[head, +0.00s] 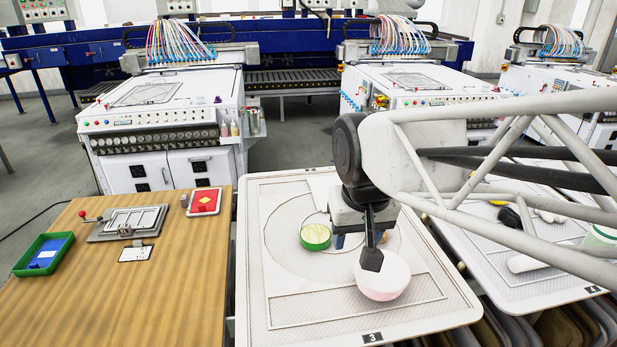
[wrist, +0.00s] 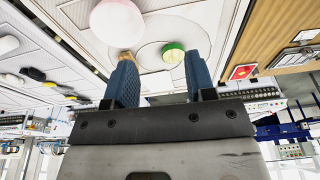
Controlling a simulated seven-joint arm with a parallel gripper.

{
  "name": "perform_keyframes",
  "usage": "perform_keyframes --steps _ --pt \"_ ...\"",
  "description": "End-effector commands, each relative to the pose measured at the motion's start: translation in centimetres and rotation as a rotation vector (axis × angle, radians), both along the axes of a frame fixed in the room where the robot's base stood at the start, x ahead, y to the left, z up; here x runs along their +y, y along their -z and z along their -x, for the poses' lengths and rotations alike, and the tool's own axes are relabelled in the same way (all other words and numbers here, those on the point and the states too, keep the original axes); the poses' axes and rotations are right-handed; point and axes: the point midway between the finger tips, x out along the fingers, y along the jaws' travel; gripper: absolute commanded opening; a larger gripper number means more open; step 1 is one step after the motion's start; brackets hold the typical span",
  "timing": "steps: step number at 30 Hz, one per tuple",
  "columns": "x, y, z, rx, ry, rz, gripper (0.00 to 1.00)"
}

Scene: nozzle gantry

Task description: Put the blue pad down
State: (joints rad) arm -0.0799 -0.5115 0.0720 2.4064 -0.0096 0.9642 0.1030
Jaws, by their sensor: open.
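A flat blue piece with a small white label, likely the blue pad (head: 50,248), lies in a green tray (head: 22,268) at the left end of the wooden table. My gripper (head: 348,242) is over the white numbered platen, far to the right of the tray, partly hidden by my arm. In the wrist view my gripper (wrist: 160,72) has its two blue ribbed fingers wide apart, with nothing held between them. The blue piece and its tray are not visible in the wrist view.
A pink-white rounded object (head: 384,280) and a green-rimmed round container (head: 315,237) are on the platen (head: 268,318) near my gripper. The wooden table (head: 165,305) holds a metal frame (head: 128,221), a white card (head: 136,254) and a red pad (head: 204,202). Its front is clear.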

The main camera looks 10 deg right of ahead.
Motion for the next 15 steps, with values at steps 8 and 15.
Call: perform_keyframes --steps 8,15 --pt "-2.6 2.8 5.6 -0.018 0.005 0.015 0.50" --pt "-3.2 3.7 7.0 -0.022 0.004 0.019 0.50"
